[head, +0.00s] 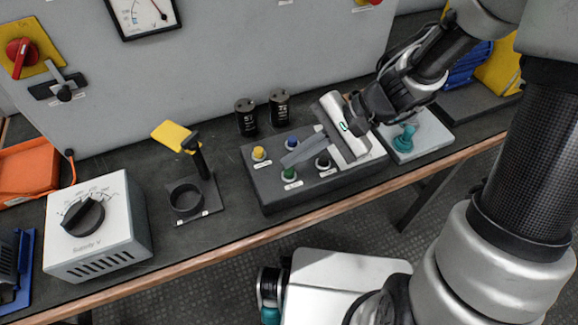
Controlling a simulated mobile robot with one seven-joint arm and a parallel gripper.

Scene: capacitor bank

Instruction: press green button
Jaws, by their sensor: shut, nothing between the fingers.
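The green button (290,174) sits at the front left of a dark grey button box (268,187) on the bench in the head view. A white label lies just below it. The hand hides the right part of the box top.
On the same box are a yellow button (259,153), a blue button (291,142) and a black button (323,163). Two black capacitors (280,108) stand behind it. A stand with a yellow-headed tool (176,136) and a white knob box (97,228) are to the left.

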